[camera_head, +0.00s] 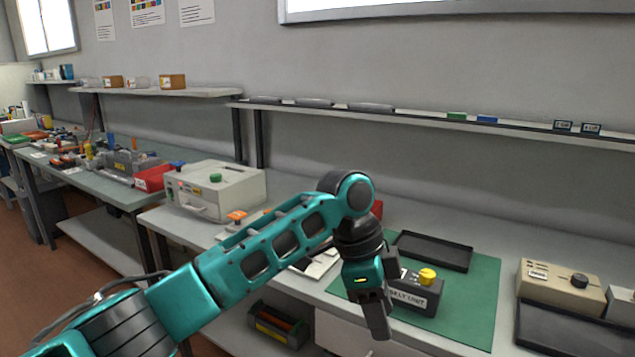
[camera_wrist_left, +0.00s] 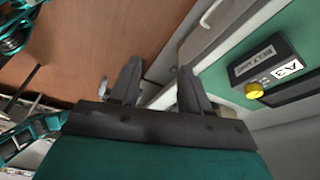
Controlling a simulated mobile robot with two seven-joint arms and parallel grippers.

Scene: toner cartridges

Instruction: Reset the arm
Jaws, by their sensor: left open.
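My left arm comes in from the left in the head view, bent at the elbow, with its gripper (camera_head: 378,318) pointing down at the front edge of the bench. In the left wrist view the two dark fingers of this gripper (camera_wrist_left: 157,88) stand apart with nothing between them. A dark unit labelled "BELT UNIT" with a yellow knob (camera_head: 416,296) sits on the green mat (camera_head: 478,305), just right of the gripper and partly hidden by it. The unit also shows in the left wrist view (camera_wrist_left: 270,62), right of the fingers. My right gripper is not in view.
A black tray (camera_head: 434,250) lies at the back of the mat. A beige device with a dark knob (camera_head: 560,284) and another dark tray (camera_head: 572,328) stand at right. A light box with a green button (camera_head: 216,190) stands at left. A dark bin (camera_head: 276,325) sits below the bench.

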